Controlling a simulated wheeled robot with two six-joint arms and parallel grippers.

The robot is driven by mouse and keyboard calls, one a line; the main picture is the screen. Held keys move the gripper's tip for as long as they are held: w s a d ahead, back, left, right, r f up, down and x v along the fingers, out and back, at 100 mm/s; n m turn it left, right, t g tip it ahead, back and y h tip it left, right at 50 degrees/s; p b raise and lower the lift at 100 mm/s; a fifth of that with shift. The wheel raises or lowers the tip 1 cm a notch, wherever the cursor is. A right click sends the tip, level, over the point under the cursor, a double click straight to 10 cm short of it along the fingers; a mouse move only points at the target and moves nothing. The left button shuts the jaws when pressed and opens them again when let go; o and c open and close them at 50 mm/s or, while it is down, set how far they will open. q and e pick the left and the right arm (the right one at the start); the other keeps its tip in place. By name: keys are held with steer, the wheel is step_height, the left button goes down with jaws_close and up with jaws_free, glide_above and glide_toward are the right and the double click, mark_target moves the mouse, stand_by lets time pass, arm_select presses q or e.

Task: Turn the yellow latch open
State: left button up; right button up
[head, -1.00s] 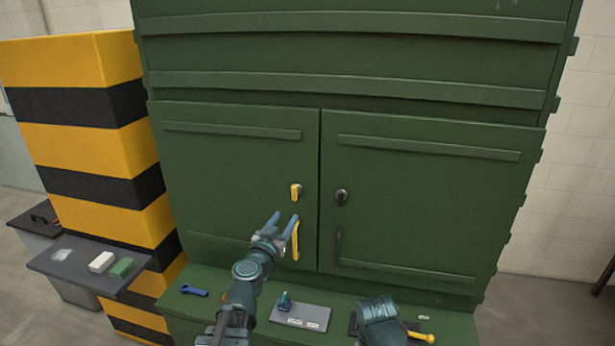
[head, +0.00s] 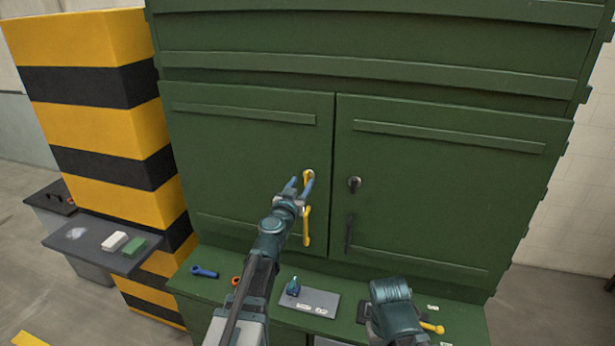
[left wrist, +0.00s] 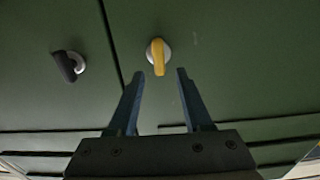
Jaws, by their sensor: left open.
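The yellow latch (head: 309,173) is on the left green cabinet door (head: 240,140), near the seam between the doors. In the left wrist view the yellow latch (left wrist: 158,56) sits on a round silver base with its lever pointing down. My left gripper (head: 301,182) is open, with its fingertips at the latch in the head view. In the left wrist view my left gripper (left wrist: 160,72) has one finger on each side of the lever's lower end; whether they touch it cannot be told. My right arm (head: 392,300) shows at the lower right, its fingers unseen.
A yellow handle (head: 306,227) is below the latch. The right door has a black latch (head: 354,184) and a black handle (head: 349,232). A ledge below holds a blue tool (head: 204,272), a grey plate (head: 322,303) and a yellow-ended tool (head: 433,328). A striped pillar (head: 105,125) stands left.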

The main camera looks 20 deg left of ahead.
mark_target(306, 176)
arm_select(q)
steer(key=w, duration=0.4)
steer(key=shift+d, duration=0.1)
steer(key=shift+s, duration=0.1)
jaws_close()
